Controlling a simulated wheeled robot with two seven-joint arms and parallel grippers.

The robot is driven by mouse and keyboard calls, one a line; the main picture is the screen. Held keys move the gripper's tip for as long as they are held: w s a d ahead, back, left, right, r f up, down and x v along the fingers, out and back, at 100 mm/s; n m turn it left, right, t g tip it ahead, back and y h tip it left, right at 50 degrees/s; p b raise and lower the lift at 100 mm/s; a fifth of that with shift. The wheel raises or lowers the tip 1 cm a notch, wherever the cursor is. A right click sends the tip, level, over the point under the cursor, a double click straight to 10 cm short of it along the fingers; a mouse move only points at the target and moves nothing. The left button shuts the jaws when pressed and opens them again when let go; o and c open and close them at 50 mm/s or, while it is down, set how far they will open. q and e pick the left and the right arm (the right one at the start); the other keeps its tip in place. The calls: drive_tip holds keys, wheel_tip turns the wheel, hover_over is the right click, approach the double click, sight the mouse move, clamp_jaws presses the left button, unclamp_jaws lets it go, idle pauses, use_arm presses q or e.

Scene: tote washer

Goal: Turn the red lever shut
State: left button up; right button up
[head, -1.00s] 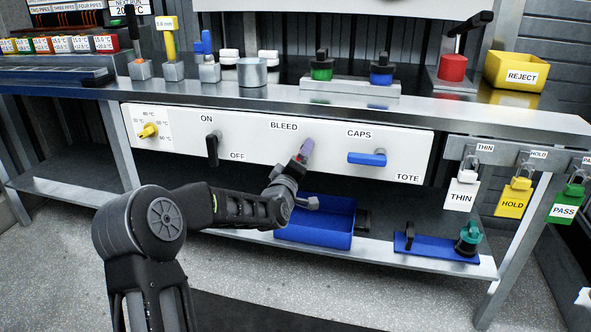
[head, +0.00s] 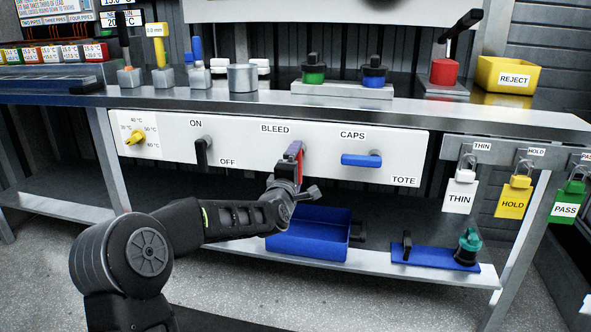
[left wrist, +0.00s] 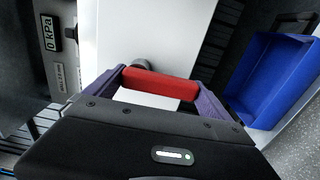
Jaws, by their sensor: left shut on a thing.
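The red lever (left wrist: 160,86) shows in the left wrist view between the two purple fingers of my left gripper (left wrist: 158,88), which is shut on it. In the head view the left gripper (head: 293,160) is at the lever under the BLEED label, on the white panel (head: 230,150). A little red of the lever (head: 299,149) shows there, with the rest hidden by the gripper. The lever appears to hang downward from its grey pivot (head: 301,146). My right gripper is not in view.
A black lever (head: 202,150) at ON/OFF is left of the red one, and a blue lever (head: 361,160) under CAPS is right. A yellow knob (head: 133,138) is at the panel's left. A blue bin (head: 310,235) stands on the shelf below.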

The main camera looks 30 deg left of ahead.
use_arm(q)
drive_tip(key=o, duration=1.7)
drive_tip(key=shift+o, duration=0.2)
drive_tip(key=shift+s, duration=0.1)
drive_tip(key=p+v, duration=0.1)
drive_tip(key=v, duration=0.6)
drive_tip(key=shift+s, duration=0.35)
drive_tip(key=shift+d, duration=0.1)
